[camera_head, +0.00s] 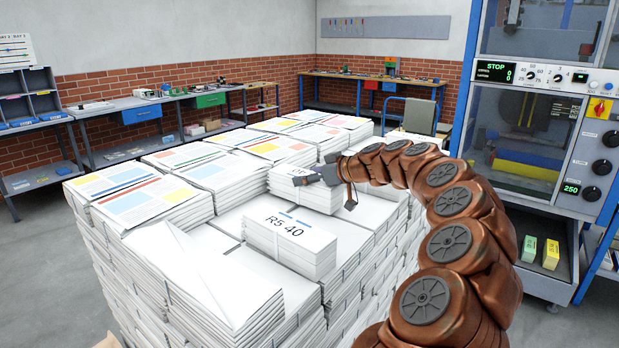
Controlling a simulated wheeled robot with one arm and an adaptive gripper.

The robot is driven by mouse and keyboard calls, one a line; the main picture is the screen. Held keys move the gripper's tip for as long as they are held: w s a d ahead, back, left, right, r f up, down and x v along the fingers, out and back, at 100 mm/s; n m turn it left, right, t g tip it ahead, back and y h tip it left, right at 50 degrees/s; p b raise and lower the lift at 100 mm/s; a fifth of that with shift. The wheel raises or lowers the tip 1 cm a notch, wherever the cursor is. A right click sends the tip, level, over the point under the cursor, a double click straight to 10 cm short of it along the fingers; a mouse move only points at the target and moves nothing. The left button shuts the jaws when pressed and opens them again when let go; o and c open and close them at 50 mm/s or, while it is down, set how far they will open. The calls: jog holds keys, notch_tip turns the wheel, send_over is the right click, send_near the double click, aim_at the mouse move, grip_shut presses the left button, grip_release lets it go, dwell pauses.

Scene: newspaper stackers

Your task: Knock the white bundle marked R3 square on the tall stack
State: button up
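The tall stack (344,287) is built of white paper bundles in the middle of the view. A white bundle (309,199) lies on its top toward the back; part of its printed mark shows, but my gripper covers the rest, so I cannot read R3 on it. My gripper (327,190) is at that bundle's right side, over its top and right end, with its dark fingers spread apart. Whether it touches the bundle is unclear. A nearer bundle marked R5 40 (290,262) lies in front of it on the same stack.
Bundles with coloured print (130,192) cover the stack's left and back. A loose, skewed white bundle (205,285) lies at the front left. A blue-framed machine (545,125) stands close on the right. Workbenches (165,140) line the walls, with open floor (35,265) at left.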

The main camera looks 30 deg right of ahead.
jog(key=shift+w+a+r+b, duration=0.1)
jog(key=shift+w+a+b, duration=0.15)
jog(key=shift+w, duration=0.35)
jog(key=shift+w+a+r+b, duration=0.1)
jog(key=shift+w+a, duration=0.1)
jog(key=shift+w, duration=0.35)
dwell(0.9)
jog(key=shift+b, duration=0.65)
dwell(2.4)
jog(key=shift+f+b, duration=0.15)
jog(key=shift+b, duration=0.15)
jog(key=shift+s+d+b, duration=0.1)
jog(key=shift+s+b, duration=0.25)
jog(key=shift+s+d+b, duration=0.25)
jog(key=shift+s+b, duration=0.35)
jog(key=shift+s+d+b, duration=0.2)
jog(key=shift+s+b, duration=0.35)
jog(key=shift+s, duration=0.05)
jog(key=shift+r+p, duration=0.3)
jog(key=shift+r, duration=2.8)
